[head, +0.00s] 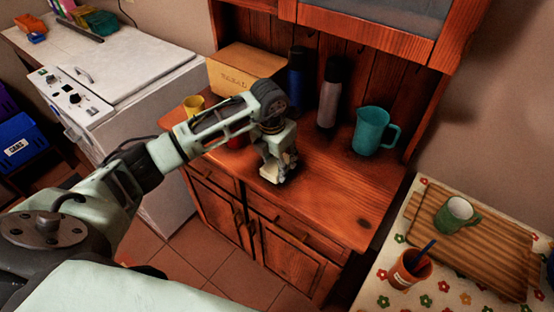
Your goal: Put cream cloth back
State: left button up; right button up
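My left gripper (277,172) points down over the front part of the wooden cabinet's counter (325,195). A pale patch shows at its fingertips, but I cannot tell whether this is cream cloth or part of the gripper. Whether the fingers are open or shut is too small to make out. No cream cloth can be clearly made out elsewhere. My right gripper is not in view.
On the counter are a cardboard box (243,68), a dark blue bottle (297,80), a grey bottle (331,95), a teal pitcher (370,132) and a yellow cup (194,105). At right, a flowered table holds a wooden board (490,250), green mug (457,214) and orange cup (408,270).

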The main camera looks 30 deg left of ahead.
aim_at(274, 166)
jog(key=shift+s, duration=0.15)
pick_arm(q)
jog(key=o, duration=1)
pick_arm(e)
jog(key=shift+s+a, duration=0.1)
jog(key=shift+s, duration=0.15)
pick_arm(q)
jog(key=shift+s+a+r+b, duration=0.1)
jog(key=shift+s+r+b, duration=0.25)
jog(key=shift+r, duration=1.65)
jog(key=shift+s+d+r+b, duration=0.15)
jog(key=shift+r+b, duration=0.45)
jog(key=shift+r, duration=1.35)
jog(key=shift+s+a+r+b, duration=0.2)
jog(key=shift+r+b, duration=0.25)
jog(key=shift+r, duration=1.55)
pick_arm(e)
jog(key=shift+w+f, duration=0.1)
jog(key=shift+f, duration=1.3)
